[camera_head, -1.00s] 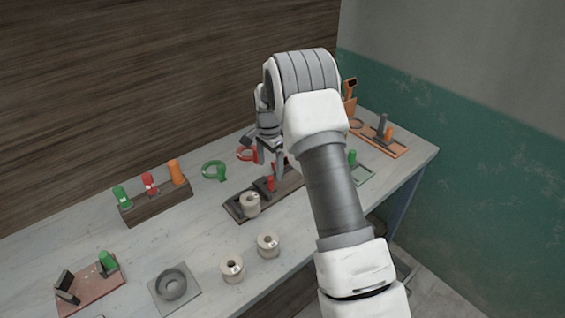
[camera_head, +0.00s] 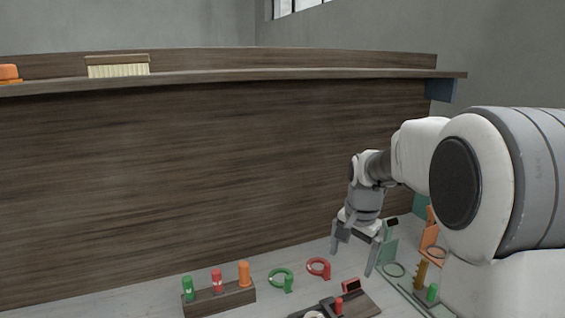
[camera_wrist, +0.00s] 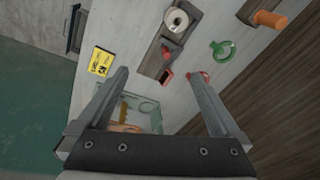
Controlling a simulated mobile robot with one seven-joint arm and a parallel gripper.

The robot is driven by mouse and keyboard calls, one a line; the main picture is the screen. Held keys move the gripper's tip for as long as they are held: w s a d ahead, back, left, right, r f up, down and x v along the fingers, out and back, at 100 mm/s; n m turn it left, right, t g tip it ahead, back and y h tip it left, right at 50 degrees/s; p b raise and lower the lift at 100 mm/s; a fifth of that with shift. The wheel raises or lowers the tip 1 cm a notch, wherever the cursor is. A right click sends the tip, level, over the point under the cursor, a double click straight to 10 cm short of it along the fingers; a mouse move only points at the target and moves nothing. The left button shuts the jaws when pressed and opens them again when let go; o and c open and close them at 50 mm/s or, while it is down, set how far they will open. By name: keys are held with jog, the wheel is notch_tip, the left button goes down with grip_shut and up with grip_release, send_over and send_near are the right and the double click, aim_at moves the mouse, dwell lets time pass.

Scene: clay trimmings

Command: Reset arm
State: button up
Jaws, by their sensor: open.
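My gripper (camera_head: 357,247) is open and empty, hanging above the right part of the workbench in the head view. In the wrist view its two fingers (camera_wrist: 158,98) stand wide apart with nothing between them but the bench below. My arm reaches in from the right side of the head view and hides the bench's right end. A dark wooden holder (camera_head: 362,309) with a red-handled piece (camera_head: 339,305) lies below the gripper, apart from it.
A wooden block (camera_head: 220,301) holds green, red and orange handled tools. A green ring tool (camera_head: 281,279) and a red one (camera_head: 318,267) lie near the back panel (camera_head: 200,190). A shelf edge (camera_head: 300,74) with a brush (camera_head: 118,66) runs above. A yellow card (camera_wrist: 101,61) shows in the wrist view.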

jog(key=s+a+r+n+t, duration=0.15)
jog(key=s+r+n, duration=0.5)
jog(key=s, duration=0.85)
jog(key=s+n+t, duration=0.2)
jog(key=s, duration=0.9)
jog(key=shift+s+r, duration=0.3)
jog(key=shift+r, duration=0.05)
